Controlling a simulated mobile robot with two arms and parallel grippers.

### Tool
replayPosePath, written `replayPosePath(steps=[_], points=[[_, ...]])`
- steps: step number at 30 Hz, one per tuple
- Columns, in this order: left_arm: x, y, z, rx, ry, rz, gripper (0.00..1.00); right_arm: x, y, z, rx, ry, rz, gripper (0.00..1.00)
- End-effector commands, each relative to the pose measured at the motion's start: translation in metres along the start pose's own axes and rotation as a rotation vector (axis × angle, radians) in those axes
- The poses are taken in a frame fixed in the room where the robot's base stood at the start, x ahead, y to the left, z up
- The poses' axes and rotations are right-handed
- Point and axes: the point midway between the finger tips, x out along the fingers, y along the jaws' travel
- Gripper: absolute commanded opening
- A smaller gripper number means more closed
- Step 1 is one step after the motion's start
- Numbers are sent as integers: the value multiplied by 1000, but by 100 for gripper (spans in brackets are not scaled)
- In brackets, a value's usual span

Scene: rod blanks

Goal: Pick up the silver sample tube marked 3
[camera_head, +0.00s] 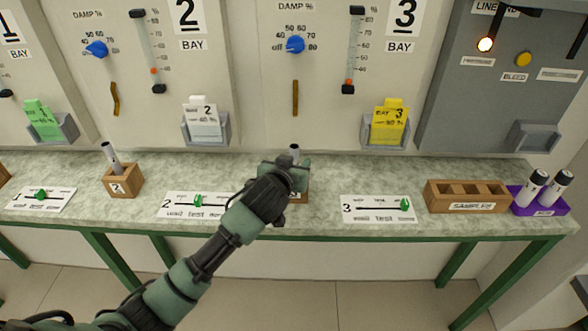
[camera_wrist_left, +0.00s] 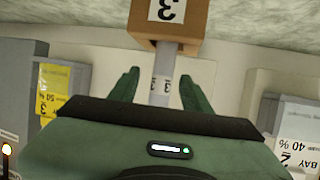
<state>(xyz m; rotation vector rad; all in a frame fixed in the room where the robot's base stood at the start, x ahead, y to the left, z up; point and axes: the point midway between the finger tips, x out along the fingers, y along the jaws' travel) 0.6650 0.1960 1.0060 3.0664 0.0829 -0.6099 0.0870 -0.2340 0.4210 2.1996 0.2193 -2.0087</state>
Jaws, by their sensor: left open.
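The silver tube marked 3 (camera_wrist_left: 161,90) stands in a wooden block labelled 3 (camera_wrist_left: 171,20). In the head view only the tube's top (camera_head: 294,149) shows above my left gripper (camera_head: 288,170), and the block is mostly hidden behind it. In the left wrist view, which is upside down, my left gripper (camera_wrist_left: 160,90) is open. Its two green fingers stand on either side of the tube, with gaps visible between them and it. My right gripper is not in view.
Another tube (camera_head: 112,158) stands in a wooden block (camera_head: 123,181) to the left. A SAMPLES rack (camera_head: 467,197) and a purple holder (camera_head: 541,204) with two white tubes stand at the right. Slider cards (camera_head: 378,215) lie along the bench (camera_head: 250,162). Bay panels rise behind.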

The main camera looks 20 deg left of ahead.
Motion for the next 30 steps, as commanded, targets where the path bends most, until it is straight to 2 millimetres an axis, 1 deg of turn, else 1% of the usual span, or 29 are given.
replayPosePath(steps=[1, 4, 6, 9, 12, 17, 18, 20, 21, 23, 30], points=[[6, -2, -2, 3, -2, -3, 48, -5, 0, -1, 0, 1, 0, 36], [22, -3, -1, 3, -2, -3, 48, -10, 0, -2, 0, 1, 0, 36], [32, -2, 0, 2, -1, -2, 48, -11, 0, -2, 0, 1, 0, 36], [40, -3, 1, 1, -1, -2, 48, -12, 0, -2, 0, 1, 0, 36], [44, -2, 1, 2, 0, -1, 48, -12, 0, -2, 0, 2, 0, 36], [44, -2, 2, 1, 0, 0, 48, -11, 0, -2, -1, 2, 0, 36], [44, -2, 2, 1, 0, 0, 43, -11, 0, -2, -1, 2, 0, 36], [44, -2, 2, 1, 0, 0, 26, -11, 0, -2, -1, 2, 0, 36], [44, -2, 2, 1, 0, 0, 15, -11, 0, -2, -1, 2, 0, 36], [43, -2, 2, 1, 0, 0, 0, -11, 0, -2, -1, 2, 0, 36], [43, -2, 2, 1, -1, 0, 0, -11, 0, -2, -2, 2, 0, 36]])
